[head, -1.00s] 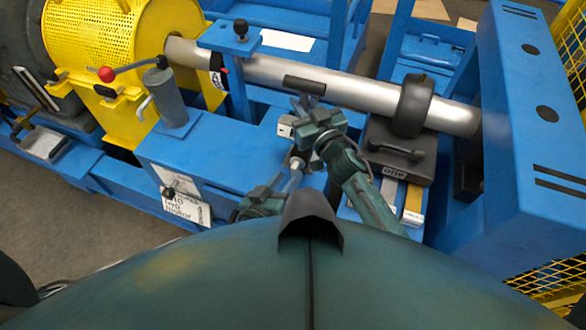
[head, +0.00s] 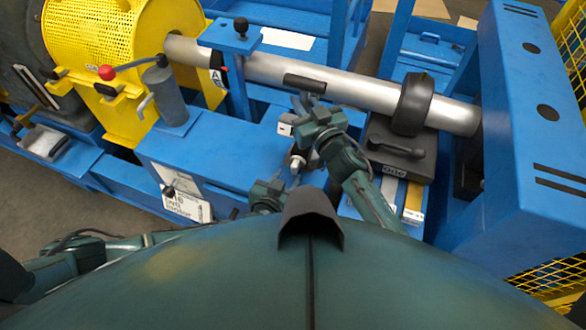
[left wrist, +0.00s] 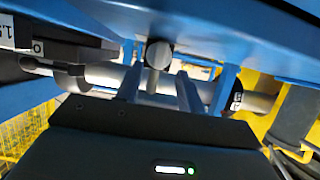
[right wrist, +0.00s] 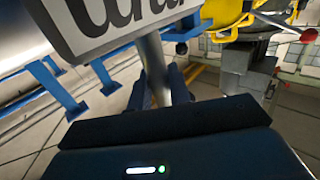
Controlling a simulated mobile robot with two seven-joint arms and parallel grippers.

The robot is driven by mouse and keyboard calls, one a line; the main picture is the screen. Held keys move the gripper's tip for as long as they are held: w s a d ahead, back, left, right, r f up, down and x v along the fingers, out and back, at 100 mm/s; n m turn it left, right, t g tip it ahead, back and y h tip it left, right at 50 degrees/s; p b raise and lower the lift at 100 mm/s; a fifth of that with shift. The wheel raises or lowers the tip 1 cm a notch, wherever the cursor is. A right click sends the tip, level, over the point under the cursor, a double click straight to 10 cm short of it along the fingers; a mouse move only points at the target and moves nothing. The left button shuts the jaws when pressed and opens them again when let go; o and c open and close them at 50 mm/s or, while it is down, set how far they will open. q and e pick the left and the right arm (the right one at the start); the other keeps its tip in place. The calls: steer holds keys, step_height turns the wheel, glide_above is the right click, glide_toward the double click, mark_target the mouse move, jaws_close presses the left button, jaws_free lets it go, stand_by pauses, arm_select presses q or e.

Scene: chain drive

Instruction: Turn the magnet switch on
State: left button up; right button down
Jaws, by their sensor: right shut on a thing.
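My right gripper (head: 304,106) is at the upper part of the indicator stand, near the silver shaft. The right wrist view shows its fingers shut on a silver post (right wrist: 164,82), with a white display box (right wrist: 115,18) beside it. My left gripper (head: 279,182) is lower, near the body's edge and partly hidden. In the left wrist view its fingers (left wrist: 158,75) are spread apart, and a round silver knob (left wrist: 160,53) shows in line with the gap, apparently untouched. I cannot tell surely whether this knob is the magnet switch; its markings are not readable.
A silver shaft (head: 330,88) runs across behind the grippers. A black box with a lever (head: 397,150) stands to the right. A blue machine frame (head: 225,145), grey post (head: 166,98) and yellow guard (head: 88,38) lie left. The space around the grippers is tight.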

mark_target(293, 170)
arm_select(q)
steer(key=shift+x, duration=2.55)
steer(key=shift+c, duration=0.5)
jaws_close()
